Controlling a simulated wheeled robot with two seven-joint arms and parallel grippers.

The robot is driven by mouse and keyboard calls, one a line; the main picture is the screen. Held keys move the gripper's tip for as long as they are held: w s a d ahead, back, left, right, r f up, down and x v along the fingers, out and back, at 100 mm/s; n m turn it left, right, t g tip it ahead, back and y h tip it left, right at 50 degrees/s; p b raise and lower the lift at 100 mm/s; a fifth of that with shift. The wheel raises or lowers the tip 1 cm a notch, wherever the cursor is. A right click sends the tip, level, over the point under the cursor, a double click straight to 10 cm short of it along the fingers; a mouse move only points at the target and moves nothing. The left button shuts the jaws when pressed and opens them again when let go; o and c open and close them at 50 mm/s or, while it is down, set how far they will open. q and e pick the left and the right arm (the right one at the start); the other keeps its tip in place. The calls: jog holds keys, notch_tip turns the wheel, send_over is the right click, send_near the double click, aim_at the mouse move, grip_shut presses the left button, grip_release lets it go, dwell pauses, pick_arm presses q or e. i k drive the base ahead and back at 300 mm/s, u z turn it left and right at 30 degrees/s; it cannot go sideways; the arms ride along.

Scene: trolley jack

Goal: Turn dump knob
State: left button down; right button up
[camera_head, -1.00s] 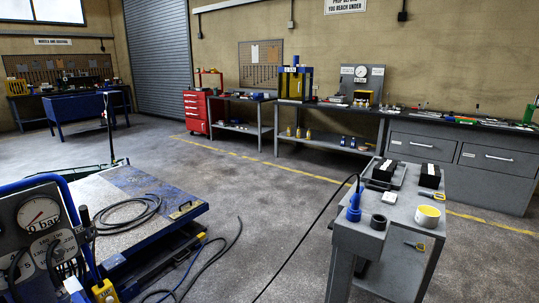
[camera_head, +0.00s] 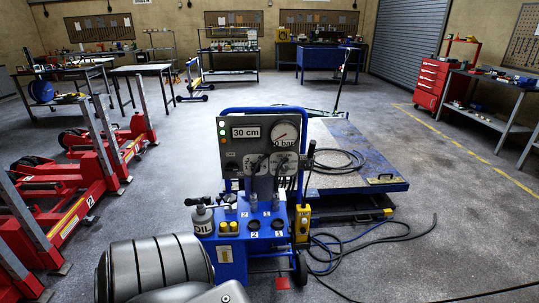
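The blue pump cart (camera_head: 232,255) stands in the middle of the view. Its grey upright panel (camera_head: 229,158) carries a "30 cm" readout (camera_head: 246,132) and a round gauge (camera_head: 285,133) marked bar, its needle angled to the upper right. Below them are two pale dial plates with dark knobs or levers, a left one (camera_head: 257,163) and a right one (camera_head: 284,163). I cannot tell from labels which is the dump knob. A grey bottle marked OIL (camera_head: 202,219) and sockets (camera_head: 279,223) sit on the cart's top. Neither gripper is in view.
A blue-edged lift platform (camera_head: 352,176) with a coiled black hose stands behind the cart at right. Loose hoses (camera_head: 375,240) lie on the floor to its right. Red wheeled jacks (camera_head: 105,165) stand at left. The right floor is largely clear.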

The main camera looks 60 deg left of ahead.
aim_at(230, 198)
jog(key=z, duration=1.75)
jog(key=k, duration=1.85)
jog(key=i, duration=0.6)
